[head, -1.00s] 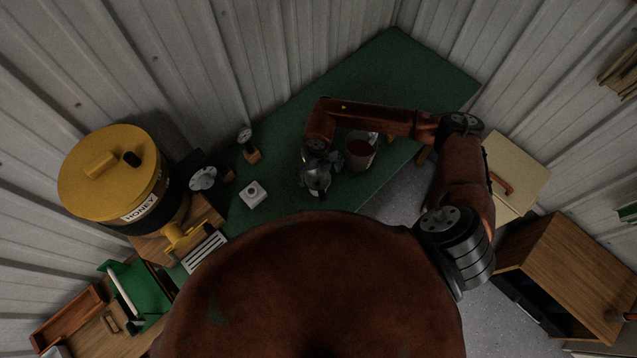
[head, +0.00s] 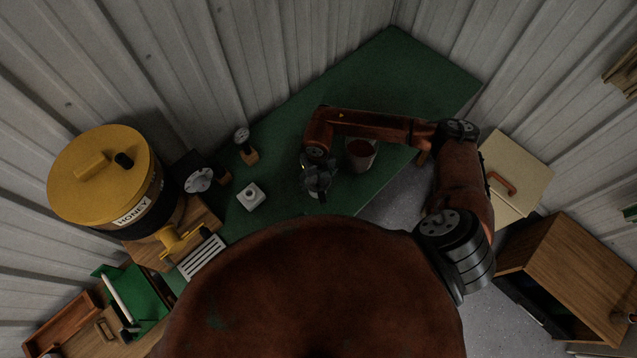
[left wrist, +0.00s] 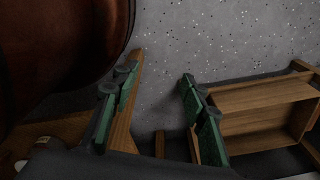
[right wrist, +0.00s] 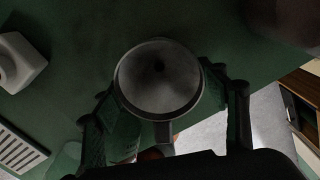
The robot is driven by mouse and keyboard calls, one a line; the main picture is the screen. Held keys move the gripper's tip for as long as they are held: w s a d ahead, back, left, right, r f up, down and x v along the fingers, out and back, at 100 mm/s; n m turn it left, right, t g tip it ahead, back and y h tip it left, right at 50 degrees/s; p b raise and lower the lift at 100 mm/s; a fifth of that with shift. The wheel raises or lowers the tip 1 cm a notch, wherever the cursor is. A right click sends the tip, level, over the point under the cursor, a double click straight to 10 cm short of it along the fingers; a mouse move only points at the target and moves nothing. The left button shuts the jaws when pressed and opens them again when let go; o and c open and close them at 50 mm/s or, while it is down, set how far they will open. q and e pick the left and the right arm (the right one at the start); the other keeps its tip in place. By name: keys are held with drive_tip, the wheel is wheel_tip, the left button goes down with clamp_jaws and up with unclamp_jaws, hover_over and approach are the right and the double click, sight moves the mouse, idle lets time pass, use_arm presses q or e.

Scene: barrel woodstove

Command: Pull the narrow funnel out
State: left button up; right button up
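A grey metal funnel (right wrist: 160,80) shows mouth-up in the right wrist view, with its dark hole in the middle. My right gripper (right wrist: 160,100) has one green-padded finger on each side of it, the fingers spread wide. Firm contact with the funnel does not show. In the head view my right gripper (head: 317,178) is over the near part of the green table and mostly hides the funnel. What the spout sits in is hidden. My left gripper (left wrist: 158,95) is open and empty above the speckled floor, outside the head view.
A reddish cup (head: 361,155) stands close right of my right gripper on the green table (head: 400,80). A small white box (head: 251,196) and a dial on a wooden block (head: 243,143) stand left. A yellow honey barrel (head: 100,180) is further left. The table's back right is clear.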

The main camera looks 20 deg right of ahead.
drive_tip(key=c, duration=0.6)
drive_tip(key=shift+c, duration=1.4)
use_arm(q)
drive_tip(key=shift+w, duration=0.9)
drive_tip(key=shift+s+r, duration=0.25)
drive_tip(key=shift+s, duration=0.05)
use_arm(e)
drive_tip(key=shift+r, duration=0.35)
use_arm(q)
drive_tip(key=shift+r+p, duration=0.45)
drive_tip(key=shift+p, duration=0.25)
use_arm(e)
drive_tip(key=shift+r, duration=0.8)
use_arm(q)
drive_tip(key=shift+w+r+p, duration=0.15)
drive_tip(key=shift+r+p, duration=0.6)
drive_tip(key=shift+r, duration=0.05)
use_arm(e)
drive_tip(key=shift+s+r, duration=0.1)
drive_tip(key=shift+r, duration=1.3)
drive_tip(key=shift+r, duration=0.1)
use_arm(q)
drive_tip(key=shift+r+p, duration=0.75)
use_arm(e)
drive_tip(key=shift+r, duration=1.4)
